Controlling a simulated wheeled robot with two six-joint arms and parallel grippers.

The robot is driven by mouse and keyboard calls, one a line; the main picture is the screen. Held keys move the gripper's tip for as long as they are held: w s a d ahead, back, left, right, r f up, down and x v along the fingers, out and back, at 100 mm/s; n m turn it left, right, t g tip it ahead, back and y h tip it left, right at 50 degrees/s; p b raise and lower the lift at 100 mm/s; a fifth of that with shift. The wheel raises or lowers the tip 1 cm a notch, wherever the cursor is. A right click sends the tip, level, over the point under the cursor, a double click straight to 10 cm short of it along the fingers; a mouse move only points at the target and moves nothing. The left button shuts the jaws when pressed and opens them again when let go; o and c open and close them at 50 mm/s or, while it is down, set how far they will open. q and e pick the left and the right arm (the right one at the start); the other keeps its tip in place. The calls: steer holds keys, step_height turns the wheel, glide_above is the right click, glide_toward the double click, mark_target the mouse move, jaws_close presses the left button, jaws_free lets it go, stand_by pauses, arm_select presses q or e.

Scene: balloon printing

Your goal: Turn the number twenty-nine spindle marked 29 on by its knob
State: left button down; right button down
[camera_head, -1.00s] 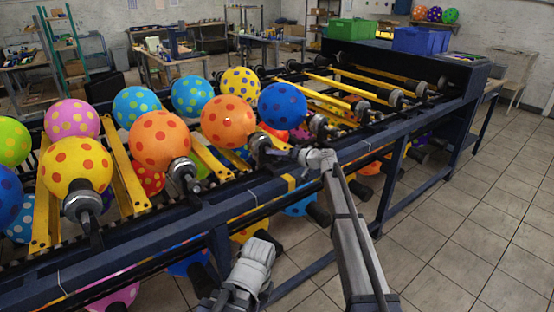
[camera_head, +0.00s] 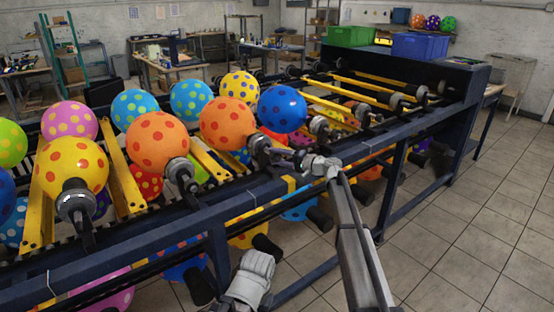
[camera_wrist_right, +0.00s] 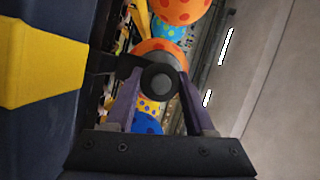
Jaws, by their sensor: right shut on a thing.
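My right gripper (camera_head: 280,156) reaches in from the right at the front rail of the balloon machine. In the right wrist view its two fingers (camera_wrist_right: 158,84) are shut on a dark round knob (camera_wrist_right: 158,77) at the end of a spindle. Behind the knob is an orange spotted balloon (camera_wrist_right: 160,48). I cannot read the number 29 anywhere.
Neighbouring spindles hold another orange balloon (camera_head: 157,138) and a yellow one (camera_head: 70,162). Yellow bars (camera_head: 122,170) lie between spindles. A dark blue rail (camera_head: 165,222) runs along the front. Green (camera_head: 350,35) and blue (camera_head: 420,46) crates stand at the back. Tiled floor at right is clear.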

stand_by(0.4)
steer(key=shift+c, duration=1.3)
jaws_free()
steer(key=shift+d, duration=0.15)
steer(key=v, duration=0.7)
steer(key=shift+s+d+p, duration=0.25)
steer(key=shift+p, duration=0.05)
steer(key=shift+f, duration=0.1)
